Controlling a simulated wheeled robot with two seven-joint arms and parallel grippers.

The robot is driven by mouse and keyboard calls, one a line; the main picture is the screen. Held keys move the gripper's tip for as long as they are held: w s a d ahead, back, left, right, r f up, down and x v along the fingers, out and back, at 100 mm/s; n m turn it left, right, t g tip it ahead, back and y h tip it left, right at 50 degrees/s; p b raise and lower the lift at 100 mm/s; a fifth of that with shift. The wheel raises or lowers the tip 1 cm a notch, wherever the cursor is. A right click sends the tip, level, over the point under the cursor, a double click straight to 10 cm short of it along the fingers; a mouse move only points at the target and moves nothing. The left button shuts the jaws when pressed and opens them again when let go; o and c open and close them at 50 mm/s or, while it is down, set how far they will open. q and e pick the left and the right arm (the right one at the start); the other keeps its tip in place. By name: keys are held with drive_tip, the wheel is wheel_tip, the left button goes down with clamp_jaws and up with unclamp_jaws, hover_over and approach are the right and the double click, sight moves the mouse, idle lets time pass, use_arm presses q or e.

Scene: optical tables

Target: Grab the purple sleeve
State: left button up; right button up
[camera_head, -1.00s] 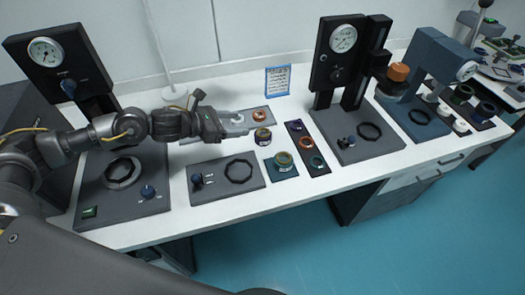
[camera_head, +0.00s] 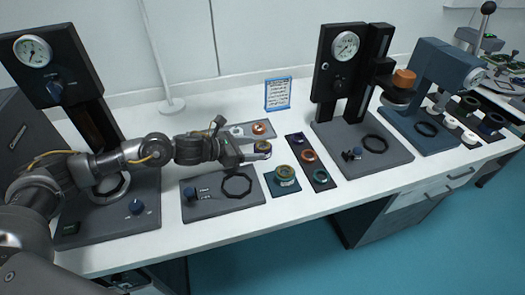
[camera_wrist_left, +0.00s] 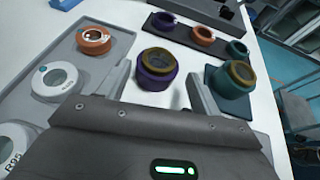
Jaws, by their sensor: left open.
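The purple sleeve (camera_wrist_left: 158,77) is a short ring with a brownish-gold top rim. It stands upright on the white table between the two fingers of my left gripper (camera_wrist_left: 159,70) in the left wrist view. The fingers are open, with one on each side and a visible gap to the sleeve. In the head view, my left gripper (camera_head: 257,152) reaches from the left at the sleeve (camera_head: 264,145), which the fingers partly hide. My right gripper is not in view.
A teal sleeve (camera_wrist_left: 235,78) on a teal base stands just right of the fingers. A dark tray (camera_wrist_left: 196,40) holds purple, orange and teal rings beyond. A grey tray (camera_wrist_left: 90,67) with an orange ring and white rings is at left. A gauge press (camera_head: 345,90) stands further right.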

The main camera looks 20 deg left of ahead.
sight(256, 148)
use_arm(q)
drive_tip(key=x, duration=0.4)
drive_tip(key=shift+w+f+b, duration=0.1)
drive_tip(key=shift+f+b, duration=0.2)
drive_tip(key=shift+b, duration=0.1)
drive_tip(key=shift+w+d+f, duration=0.1)
drive_tip(key=shift+w+d, duration=0.1)
drive_tip(key=shift+w, duration=0.1)
drive_tip(key=c, duration=0.8)
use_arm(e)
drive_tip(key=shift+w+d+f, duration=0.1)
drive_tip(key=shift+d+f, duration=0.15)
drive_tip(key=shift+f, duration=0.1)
